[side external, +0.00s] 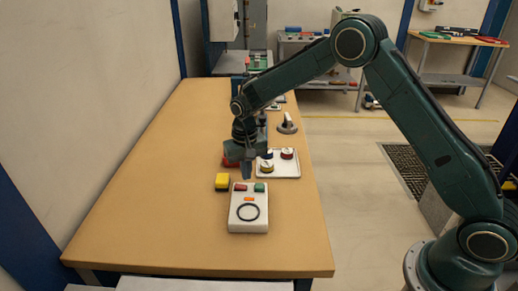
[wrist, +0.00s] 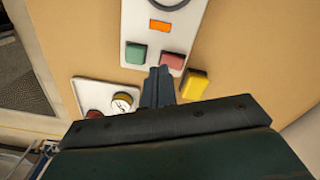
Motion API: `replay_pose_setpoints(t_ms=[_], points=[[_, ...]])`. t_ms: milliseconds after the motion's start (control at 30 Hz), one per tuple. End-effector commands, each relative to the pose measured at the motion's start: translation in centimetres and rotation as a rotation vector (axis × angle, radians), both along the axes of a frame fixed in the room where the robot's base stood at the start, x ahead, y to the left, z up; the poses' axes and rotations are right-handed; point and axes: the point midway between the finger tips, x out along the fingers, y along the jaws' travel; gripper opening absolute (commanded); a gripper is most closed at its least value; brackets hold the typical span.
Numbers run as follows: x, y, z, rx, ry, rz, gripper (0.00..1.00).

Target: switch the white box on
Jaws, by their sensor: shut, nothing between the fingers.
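The white box (side external: 235,220) lies on the wooden table, with a dark ring, an orange rectangle (side external: 249,199), a red button (side external: 240,187) and a green button (side external: 260,187) on its face. In the wrist view the white box (wrist: 148,38) is cut off at the top, with the green button (wrist: 136,53) on the left and the red button (wrist: 173,60) on the right. My gripper (side external: 246,177) is shut and empty, pointing down just behind the box's button end. In the wrist view its fingertips (wrist: 159,72) appear between and just below the two buttons. I cannot tell their exact height.
A yellow block (side external: 222,181) stands left of my gripper. A white plate (side external: 286,173) with round dials or knobs lies to the right. A red object (side external: 229,161) is partly hidden behind my gripper. The table's left side and front are clear.

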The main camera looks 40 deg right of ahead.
Motion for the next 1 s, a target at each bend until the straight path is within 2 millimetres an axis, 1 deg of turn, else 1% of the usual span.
replay_pose_setpoints(t_ms=[167, 600, 1000], points=[[0.0, 0.0, 0.5, 0.0, -0.002, 0.0, 0.0], [0.0, 0.0, 2.8, 0.0, -0.002, 0.0, 0.0], [0.0, 0.0, 3.0, 0.0, -0.001, 0.0, 0.0]])
